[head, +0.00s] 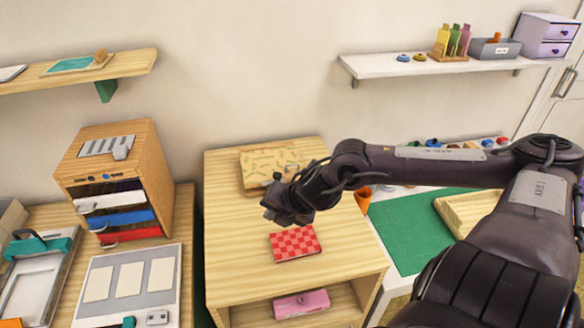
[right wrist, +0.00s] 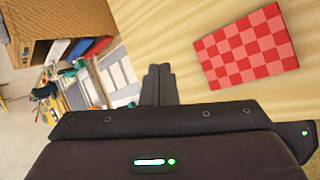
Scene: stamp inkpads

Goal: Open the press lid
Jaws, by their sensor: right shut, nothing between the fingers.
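A flat frame with a pale bed, a teal bar and a dark arched handle (head: 40,245) lies at the left edge of the head view. It looks most like a press, but I cannot tell for sure, nor how its lid stands. A leaf-patterned block with a wooden edge (head: 268,163) lies at the back of the middle wooden cabinet. My right gripper (head: 280,208) hangs above the cabinet top, in front of that block and partly covering its right side. In the right wrist view its fingers (right wrist: 159,85) are together and empty. My left gripper is not in view.
A red checkered block (head: 295,243) lies on the cabinet top (head: 228,230), and a pink case (head: 301,304) sits in the shelf below. A wooden drawer organizer (head: 113,185) and a grey board (head: 128,285) are left. A green mat (head: 415,232) is right.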

